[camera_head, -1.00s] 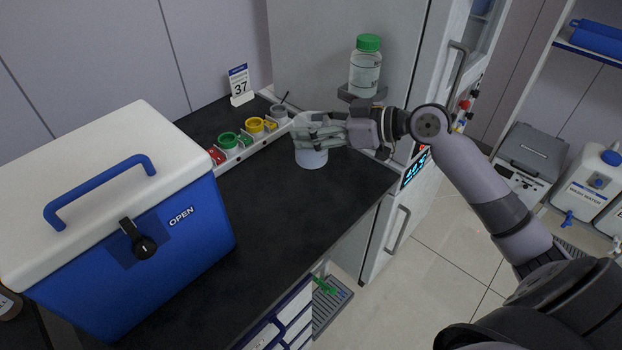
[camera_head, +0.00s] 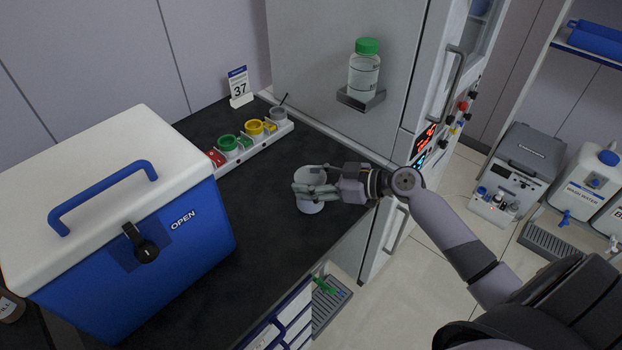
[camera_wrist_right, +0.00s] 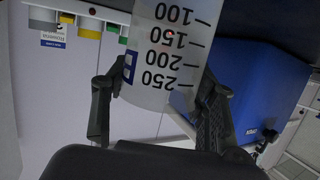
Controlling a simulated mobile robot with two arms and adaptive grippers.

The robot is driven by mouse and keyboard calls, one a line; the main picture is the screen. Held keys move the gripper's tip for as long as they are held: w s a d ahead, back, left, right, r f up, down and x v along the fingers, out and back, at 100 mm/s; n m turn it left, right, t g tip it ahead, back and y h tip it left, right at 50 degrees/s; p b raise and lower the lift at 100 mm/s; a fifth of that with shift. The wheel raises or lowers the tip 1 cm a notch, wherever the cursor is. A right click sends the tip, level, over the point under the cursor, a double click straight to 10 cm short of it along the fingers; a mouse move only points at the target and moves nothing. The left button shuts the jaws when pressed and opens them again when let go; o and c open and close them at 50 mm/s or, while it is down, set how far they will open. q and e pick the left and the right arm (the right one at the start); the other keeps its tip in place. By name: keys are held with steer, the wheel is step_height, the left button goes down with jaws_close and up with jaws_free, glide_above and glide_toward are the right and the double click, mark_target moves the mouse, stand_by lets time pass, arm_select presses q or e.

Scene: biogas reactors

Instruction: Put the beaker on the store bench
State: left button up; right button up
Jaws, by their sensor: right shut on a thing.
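The beaker (camera_head: 311,175) is a clear, whitish vessel over the middle of the dark bench top (camera_head: 262,205). In the head view it looks upright, and I cannot tell whether its base touches the bench. My right gripper (camera_head: 308,192) is shut around its side, reaching in from the right, and hides part of its wall. In the right wrist view the beaker (camera_wrist_right: 165,45) fills the space between the two dark fingers, its printed scale appearing upside down. My left gripper is not in view.
A blue cool box (camera_head: 150,250) with a white lid takes up the left of the bench. A rack of coloured cups (camera_head: 255,140) and a number 37 sign (camera_head: 240,88) stand behind. A green-capped bottle (camera_head: 364,75) sits on a small shelf on the grey cabinet. Bench front is clear.

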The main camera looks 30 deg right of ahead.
steer(key=shift+f, duration=0.15)
steer(key=o, duration=1.2)
steer(key=shift+r, duration=0.3)
steer(key=b+v, duration=0.3)
steer(key=v, duration=0.9)
steer(key=shift+s+d+f, duration=0.1)
